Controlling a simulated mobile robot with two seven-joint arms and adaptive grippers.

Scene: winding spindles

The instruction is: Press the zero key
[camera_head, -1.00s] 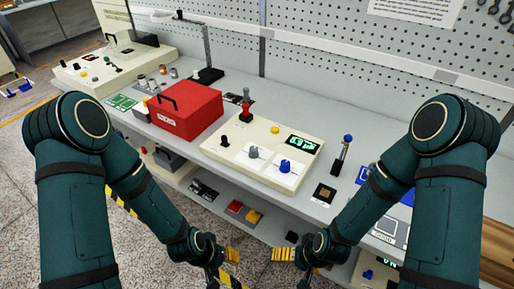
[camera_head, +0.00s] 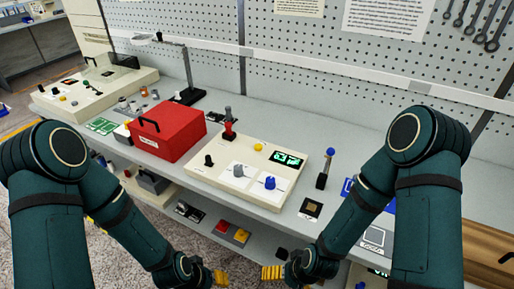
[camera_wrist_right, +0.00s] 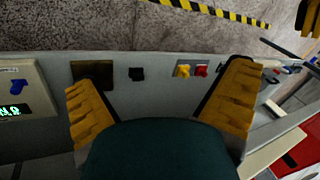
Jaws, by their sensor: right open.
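A cream control box (camera_head: 245,178) sits on the bench. It has a lit green display (camera_head: 288,158), a yellow button (camera_head: 258,147), a grey knob (camera_head: 239,171), a blue knob (camera_head: 270,182) and a black lever (camera_head: 209,160). I cannot read a zero label on any key. My right gripper (camera_head: 272,272) is low in front of the bench, apart from the box. Its yellow fingers stand open and empty in the right wrist view (camera_wrist_right: 160,85). My left gripper (camera_head: 221,278) is at the bottom edge, partly cut off; its opening is unclear.
A red box (camera_head: 168,130) stands left of the control box. A blue-topped lever (camera_head: 326,166) and a dark square plate (camera_head: 311,208) are to its right. A lower shelf holds red and yellow buttons (camera_head: 232,231). A pegboard (camera_head: 330,60) rises behind the bench.

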